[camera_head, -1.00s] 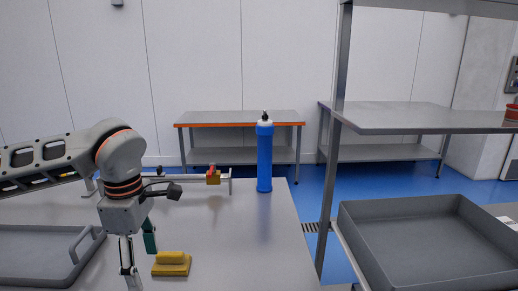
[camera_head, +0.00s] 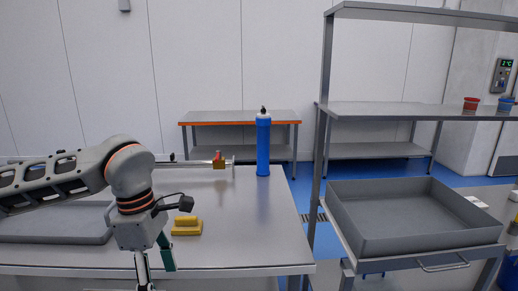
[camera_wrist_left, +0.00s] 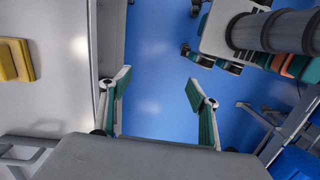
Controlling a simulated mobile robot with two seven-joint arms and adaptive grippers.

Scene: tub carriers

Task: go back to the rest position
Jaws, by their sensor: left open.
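My left gripper (camera_head: 155,262) hangs down at the front edge of the grey table (camera_head: 235,235), at the lower left of the head view. In the left wrist view my left gripper (camera_wrist_left: 158,88) has its two green-padded fingers spread apart, with nothing between them but blue floor below. The yellow block (camera_head: 186,225) lies on the table behind the gripper, apart from it. It also shows at the left edge of the wrist view (camera_wrist_left: 14,60). My right gripper is not in view.
A blue bottle (camera_head: 263,145) stands at the table's back right. A grey tray (camera_head: 55,228) lies at the left. A shelf rack (camera_head: 410,115) with a deep grey tub (camera_head: 400,238) stands at the right. Blue floor (camera_wrist_left: 155,50) is open below the gripper.

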